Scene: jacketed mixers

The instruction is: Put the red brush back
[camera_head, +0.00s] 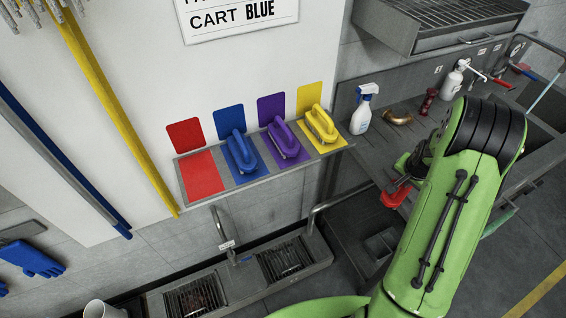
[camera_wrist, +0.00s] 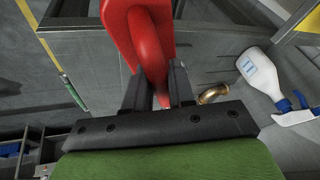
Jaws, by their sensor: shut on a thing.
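My gripper (camera_wrist: 160,92) is shut on the handle of the red brush (camera_wrist: 142,38) in the wrist view. In the head view the red brush (camera_head: 395,197) shows partly below my gripper, held in the air in front of the grey counter; my green arm hides some of it. The shelf (camera_head: 264,182) on the white wall panel has coloured places. Its red place (camera_head: 201,176), at the left end, is bare, with a red plate (camera_head: 185,135) on the wall behind it. My gripper is well to the right of that place.
Blue (camera_head: 240,151), purple (camera_head: 284,138) and yellow (camera_head: 321,124) brushes stand on their own places along the shelf. A spray bottle (camera_head: 363,112) and a brass elbow (camera_head: 398,117) are on the counter, right of the shelf. A tap (camera_head: 222,228) and sink grates are below the shelf.

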